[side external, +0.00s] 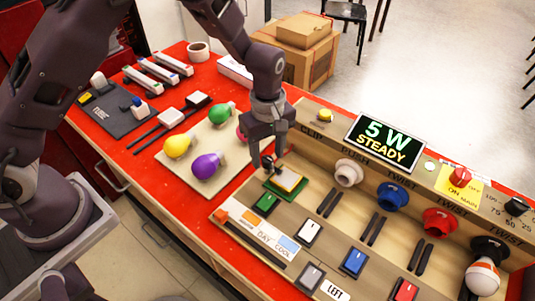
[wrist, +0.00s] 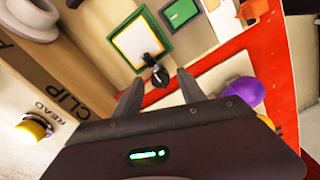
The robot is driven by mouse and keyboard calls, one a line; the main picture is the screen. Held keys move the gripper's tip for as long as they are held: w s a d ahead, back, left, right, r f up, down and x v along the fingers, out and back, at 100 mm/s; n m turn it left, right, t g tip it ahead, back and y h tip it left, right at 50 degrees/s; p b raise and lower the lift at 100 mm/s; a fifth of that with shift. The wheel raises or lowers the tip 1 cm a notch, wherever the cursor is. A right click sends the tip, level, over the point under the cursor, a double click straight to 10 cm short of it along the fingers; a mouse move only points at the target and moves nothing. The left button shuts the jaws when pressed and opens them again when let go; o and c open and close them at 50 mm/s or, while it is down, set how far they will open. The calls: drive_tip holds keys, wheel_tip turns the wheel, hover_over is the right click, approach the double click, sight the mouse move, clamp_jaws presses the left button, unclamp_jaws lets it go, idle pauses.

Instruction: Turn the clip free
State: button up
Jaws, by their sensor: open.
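A small black clip (wrist: 158,76) stands at the edge of a pale square plate (wrist: 137,41) with a green border, and its tip reaches onto the plate. In the side view the plate (side external: 287,181) looks yellowish, in the panel section marked CLIP. My gripper (wrist: 160,77) is open and points down at the clip. In the wrist view the clip shows between the two fingertips, one on each side. In the side view my gripper (side external: 267,164) is low over the clip and partly hides it. I cannot tell whether the fingers touch it.
A green square switch (side external: 266,203) sits just in front of the plate. A white round socket (side external: 348,172) is to the right. Yellow, green and purple bulbs (side external: 208,165) lie on a board to the left. A display (side external: 385,142) reads "5 W STEADY". A yellow button (side external: 325,115) stands behind.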

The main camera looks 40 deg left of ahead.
drive_tip(key=shift+f, duration=0.45)
drive_tip(key=shift+c, duration=0.2)
clamp_jaws()
